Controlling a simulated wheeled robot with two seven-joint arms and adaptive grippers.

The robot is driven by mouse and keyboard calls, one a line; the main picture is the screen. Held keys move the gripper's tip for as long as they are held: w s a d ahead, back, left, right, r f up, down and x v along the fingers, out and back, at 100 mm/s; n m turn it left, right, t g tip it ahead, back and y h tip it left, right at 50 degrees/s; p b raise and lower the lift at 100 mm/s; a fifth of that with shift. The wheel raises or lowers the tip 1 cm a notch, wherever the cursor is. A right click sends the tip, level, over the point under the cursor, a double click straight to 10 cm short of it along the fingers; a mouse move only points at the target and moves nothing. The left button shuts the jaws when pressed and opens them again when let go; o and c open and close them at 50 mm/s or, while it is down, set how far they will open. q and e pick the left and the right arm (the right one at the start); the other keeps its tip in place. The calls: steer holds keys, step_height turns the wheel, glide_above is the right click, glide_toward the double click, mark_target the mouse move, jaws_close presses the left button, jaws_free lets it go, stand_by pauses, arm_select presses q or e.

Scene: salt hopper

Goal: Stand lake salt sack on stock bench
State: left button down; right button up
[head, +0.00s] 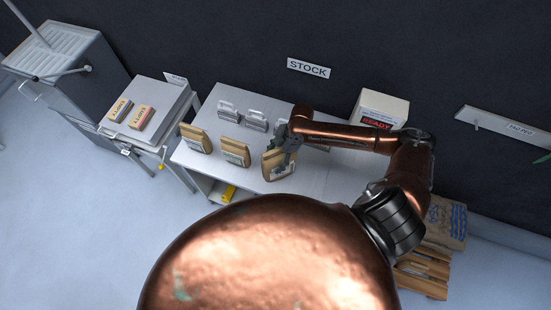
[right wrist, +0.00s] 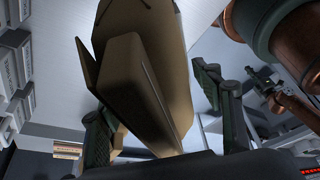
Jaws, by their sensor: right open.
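A brown paper sack (head: 272,168) with a pale label stands upright near the front edge of the white stock bench (head: 313,179); its print is too small to read. My right gripper (head: 288,139) is at this sack, its jaws open. In the right wrist view the sack (right wrist: 150,70) lies between the two spread fingers, with a gap at the right finger. Whether the left finger touches it is unclear. In the right wrist view a small dark gripper on a copper arm, seemingly my left (right wrist: 262,82), shows at the right; its jaws are unclear.
Two similar brown sacks (head: 196,138) (head: 235,152) stand to the left on the bench. Clear-topped packs (head: 257,121) stand behind. A white READY box (head: 381,108) is at the back right. A side table (head: 170,98) holds two packs. A pallet with sacks (head: 446,222) is lower right.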

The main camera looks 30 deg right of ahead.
steer(key=b+v, duration=0.1)
steer(key=v, duration=0.9)
steer(key=shift+d+r+b, duration=0.25)
steer(key=shift+r+b, duration=0.05)
steer(key=shift+r, duration=0.05)
steer(key=shift+d+r, duration=0.2)
steer(key=shift+r, duration=0.4)
